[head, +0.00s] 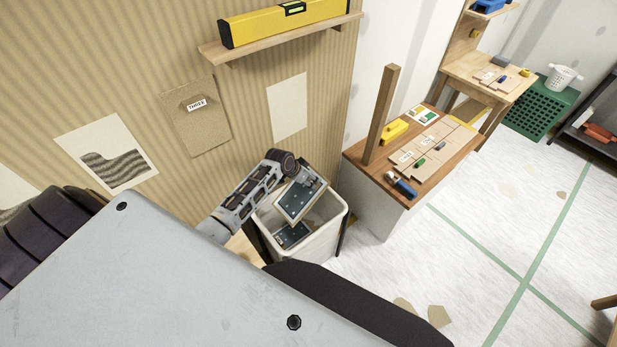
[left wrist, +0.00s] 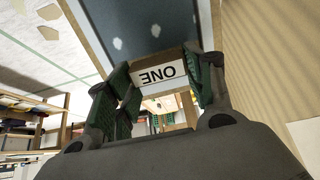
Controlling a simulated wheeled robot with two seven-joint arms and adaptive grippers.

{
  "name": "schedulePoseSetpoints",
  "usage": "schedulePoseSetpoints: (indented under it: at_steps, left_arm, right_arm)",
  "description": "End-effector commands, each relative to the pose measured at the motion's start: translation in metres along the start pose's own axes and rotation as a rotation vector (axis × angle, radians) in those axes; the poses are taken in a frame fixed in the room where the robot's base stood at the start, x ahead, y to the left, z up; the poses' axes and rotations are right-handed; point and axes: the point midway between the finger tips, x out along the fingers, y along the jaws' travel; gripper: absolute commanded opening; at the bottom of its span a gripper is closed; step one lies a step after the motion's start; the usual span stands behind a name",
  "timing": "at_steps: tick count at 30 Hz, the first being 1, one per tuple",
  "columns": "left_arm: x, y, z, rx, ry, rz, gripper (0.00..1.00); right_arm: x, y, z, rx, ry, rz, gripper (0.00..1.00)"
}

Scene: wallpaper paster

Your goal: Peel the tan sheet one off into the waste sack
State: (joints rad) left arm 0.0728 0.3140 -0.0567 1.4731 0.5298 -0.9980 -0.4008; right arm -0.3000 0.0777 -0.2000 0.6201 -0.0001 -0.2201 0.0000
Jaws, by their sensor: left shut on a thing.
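The tan sheet one (head: 297,203) is off the wall, over the open mouth of the pale waste sack (head: 338,232). It shows a dark, white-spotted face with a tan border. My left gripper (head: 308,181) is shut on its upper edge. In the left wrist view the fingers (left wrist: 160,85) pinch the sheet beside its white label ONE (left wrist: 158,75), which reads upside down. The sheet's dark face (left wrist: 145,28) fills the top there. Another dark, spotted piece (head: 292,236) lies inside the sack. My right gripper is not in view.
A tan sheet labelled THREE (head: 197,116) remains on the striped wall, between a pale bare patch (head: 287,107) and a patch with wavy dark marks (head: 108,154). A shelf (head: 285,38) holds a yellow level. A wooden bench (head: 420,158) stands right of the sack.

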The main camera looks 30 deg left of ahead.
Motion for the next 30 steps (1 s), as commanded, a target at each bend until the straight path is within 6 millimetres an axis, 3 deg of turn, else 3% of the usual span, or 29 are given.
schedulePoseSetpoints:
  at_steps: [5,30]
  left_arm:
    - [-0.001,-0.001,0.0,0.0,0.0,0.0,0.29]
    - [0.052,0.0,0.034,0.0,0.0,0.0,0.29]
  right_arm:
    - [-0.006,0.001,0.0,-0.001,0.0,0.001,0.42]
    - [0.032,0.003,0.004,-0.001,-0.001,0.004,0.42]
